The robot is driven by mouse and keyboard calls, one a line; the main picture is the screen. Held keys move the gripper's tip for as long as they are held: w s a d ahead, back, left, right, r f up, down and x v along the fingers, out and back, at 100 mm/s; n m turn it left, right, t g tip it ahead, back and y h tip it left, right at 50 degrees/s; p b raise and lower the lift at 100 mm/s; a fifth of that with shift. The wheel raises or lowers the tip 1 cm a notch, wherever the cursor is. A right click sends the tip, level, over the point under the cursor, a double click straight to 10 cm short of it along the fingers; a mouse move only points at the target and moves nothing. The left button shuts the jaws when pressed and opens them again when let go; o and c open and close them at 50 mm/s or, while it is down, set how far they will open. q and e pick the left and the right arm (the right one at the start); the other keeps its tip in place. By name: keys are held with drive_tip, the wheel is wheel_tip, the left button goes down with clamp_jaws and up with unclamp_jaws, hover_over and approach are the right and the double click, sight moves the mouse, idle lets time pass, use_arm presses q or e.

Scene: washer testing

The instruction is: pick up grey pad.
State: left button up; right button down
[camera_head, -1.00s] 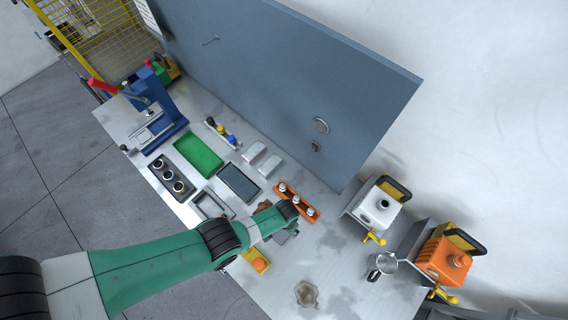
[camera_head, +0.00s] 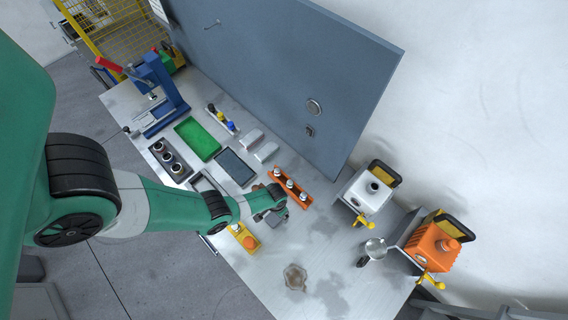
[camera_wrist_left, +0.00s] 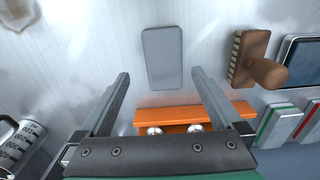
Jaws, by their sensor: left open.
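The grey pad (camera_wrist_left: 162,57) is a flat rounded rectangle lying on the metal table in the left wrist view. It sits between and beyond the two fingers of my left gripper (camera_wrist_left: 160,74), which are wide apart with nothing between them. In the head view my left gripper (camera_head: 274,201) hangs over the table beside the orange rack. There the gripper covers much of the spot around the pad. My right gripper is not in view.
The orange rack (camera_wrist_left: 185,114) with silver-topped pieces lies close below the pad in the wrist view. A wooden brush (camera_wrist_left: 252,57) is to the right. A yellow block (camera_head: 243,237) is near the table's front edge.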

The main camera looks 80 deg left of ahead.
use_arm(q)
drive_tip(key=f+b, duration=0.5)
drive_tip(key=shift+s+a+f, duration=0.2)
drive_tip(key=shift+s+a, duration=0.05)
drive_tip(key=shift+a, duration=0.05)
drive_tip(key=shift+w+r, duration=0.1)
drive_tip(key=shift+r, duration=0.05)
drive_tip(key=c, duration=1.4)
drive_tip(key=shift+c, duration=0.2)
drive_tip(key=shift+r, duration=0.1)
